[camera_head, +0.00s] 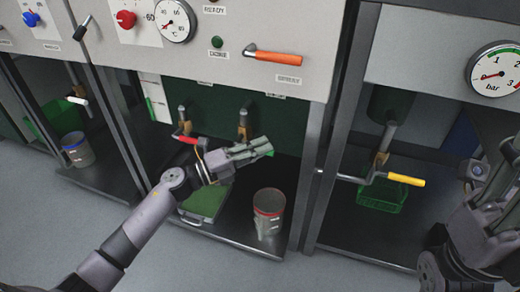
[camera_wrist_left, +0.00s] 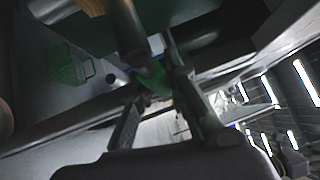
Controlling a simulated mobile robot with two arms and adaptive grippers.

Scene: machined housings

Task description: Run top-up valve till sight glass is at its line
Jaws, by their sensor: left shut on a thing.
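My left gripper (camera_head: 262,150) is shut on the green handle (camera_head: 269,153) of a valve in the middle bay. The green also shows between the fingers in the left wrist view (camera_wrist_left: 156,80). The valve's pipe (camera_head: 243,118) comes down just behind the gripper. A second valve with a red handle (camera_head: 186,139) is to its left. A pale upright gauge strip with green on it (camera_head: 154,100), perhaps the sight glass, is at the bay's left; its level is too small to read. My right gripper (camera_head: 505,165) is partly in view at the right edge, its fingers unclear.
A red-rimmed can (camera_head: 268,212) and a green tray (camera_head: 205,202) stand below the left gripper. An orange lever (camera_head: 275,56) sticks out above. The right bay has a yellow-handled valve (camera_head: 405,179) and a green basket (camera_head: 382,197). A frame post (camera_head: 313,165) separates the bays.

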